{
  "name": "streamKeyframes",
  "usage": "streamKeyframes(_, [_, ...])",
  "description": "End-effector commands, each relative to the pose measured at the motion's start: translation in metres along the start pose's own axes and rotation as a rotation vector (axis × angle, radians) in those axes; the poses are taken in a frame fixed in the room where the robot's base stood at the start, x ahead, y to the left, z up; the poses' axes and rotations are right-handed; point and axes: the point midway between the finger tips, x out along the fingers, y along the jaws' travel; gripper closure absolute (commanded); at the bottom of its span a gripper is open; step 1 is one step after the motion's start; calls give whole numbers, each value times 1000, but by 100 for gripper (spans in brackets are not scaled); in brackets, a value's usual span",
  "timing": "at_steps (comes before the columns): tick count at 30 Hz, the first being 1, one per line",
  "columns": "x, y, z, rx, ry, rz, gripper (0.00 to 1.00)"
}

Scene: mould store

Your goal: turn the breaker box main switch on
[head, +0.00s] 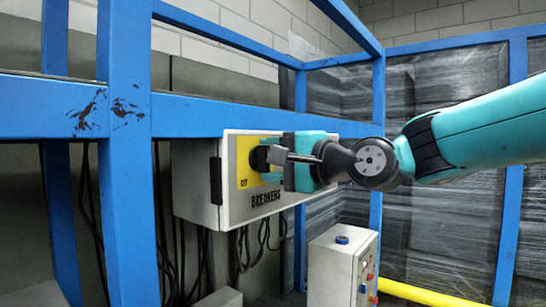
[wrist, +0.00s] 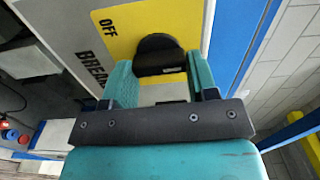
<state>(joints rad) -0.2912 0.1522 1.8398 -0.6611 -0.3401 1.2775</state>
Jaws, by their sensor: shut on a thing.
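The breaker box (head: 240,213) is a pale cabinet marked BREAKERS, with a yellow plate (head: 244,174) on its front. The main switch (head: 258,159) is a black knob on this plate. In the wrist view, the main switch (wrist: 160,52) lies between my teal fingers, and the yellow plate (wrist: 119,31) shows the word OFF beside it. My gripper (head: 272,160) is at the front of the box, shut on the main switch. The fingers hide part of the knob and plate, so I cannot tell which position the switch is in.
Blue frame posts (head: 121,200) and a blue crossbar (head: 220,117) stand around the box. A smaller control box (head: 330,268) with coloured buttons stands below right, near a yellow pipe (head: 420,293). Dark cables (head: 262,241) hang under the breaker box.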

Motion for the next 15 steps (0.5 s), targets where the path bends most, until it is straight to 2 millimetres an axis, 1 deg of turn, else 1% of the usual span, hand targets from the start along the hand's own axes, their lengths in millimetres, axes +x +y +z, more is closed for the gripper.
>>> streamKeyframes(7, [0,1,0,51,0,2,71])
streamKeyframes(15, [0,1,0,58,0,2,70])
